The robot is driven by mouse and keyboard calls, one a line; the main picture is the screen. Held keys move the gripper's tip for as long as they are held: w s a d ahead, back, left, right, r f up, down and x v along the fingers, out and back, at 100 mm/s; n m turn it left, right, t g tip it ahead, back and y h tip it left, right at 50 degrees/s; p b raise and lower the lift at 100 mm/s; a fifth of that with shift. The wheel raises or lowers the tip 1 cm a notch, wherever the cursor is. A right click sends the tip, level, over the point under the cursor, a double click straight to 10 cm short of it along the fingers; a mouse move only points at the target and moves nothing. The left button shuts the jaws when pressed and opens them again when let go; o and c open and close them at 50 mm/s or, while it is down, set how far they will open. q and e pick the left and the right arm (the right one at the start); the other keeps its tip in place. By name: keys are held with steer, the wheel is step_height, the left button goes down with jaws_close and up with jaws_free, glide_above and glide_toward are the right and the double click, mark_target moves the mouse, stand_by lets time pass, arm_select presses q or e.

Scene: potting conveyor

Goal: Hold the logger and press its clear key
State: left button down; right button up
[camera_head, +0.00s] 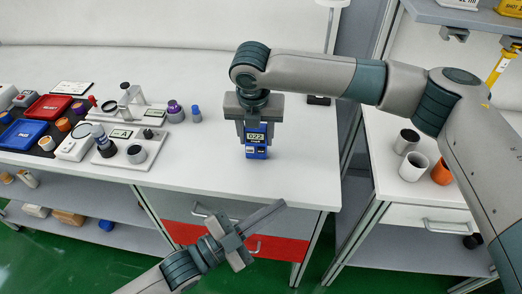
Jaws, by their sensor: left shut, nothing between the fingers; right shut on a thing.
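The logger (257,149) is a small blue device with a pale display reading what looks like 022 and small keys below it. It is upright at the right part of the white table, display facing me. My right gripper (255,126) comes down from above and is shut on its upper part. I cannot tell whether its bottom touches the table. The clear key is too small to tell apart. My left gripper (262,218) is shut and empty, low in front of the table's front edge, apart from the logger and below it in the picture.
Red (48,107) and blue (22,134) trays, bottles and instruments crowd the table's left. A purple-capped bottle (175,112) stands nearer the middle. The white table (225,185) is clear around the logger. White cups and an orange cup (442,172) stand on the right-hand bench.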

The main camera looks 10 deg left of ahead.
mark_target(255, 176)
arm_select(q)
steer(key=shift+n+t+y, duration=0.4)
steer(key=shift+t+y, duration=0.2)
steer(key=shift+t, duration=0.2)
steer(key=a, duration=0.1)
steer(key=w+a+r, duration=0.1)
steer(key=a, duration=0.1)
steer(key=a+r, duration=0.1)
steer(key=a, duration=0.1)
steer(key=shift+w+a, duration=0.25)
steer(key=shift+w, duration=0.1)
steer(key=shift+w, duration=0.1)
steer(key=shift+w+a, duration=0.15)
steer(key=shift+w, duration=2)
steer(key=shift+w+a, duration=0.1)
steer(key=shift+w, duration=2.05)
steer(key=shift+w, duration=0.25)
steer(key=shift+w+a+r, duration=0.35)
steer(key=shift+w, duration=0.15)
steer(key=shift+s+d+f, duration=0.1)
steer(key=shift+s+f, duration=0.1)
steer(key=shift+s, duration=0.05)
steer(key=shift+s+d+f, duration=0.25)
steer(key=shift+s+f, duration=0.05)
steer(key=shift+s, duration=0.3)
steer(key=shift+s+r, duration=0.1)
steer(key=shift+s, duration=1.5)
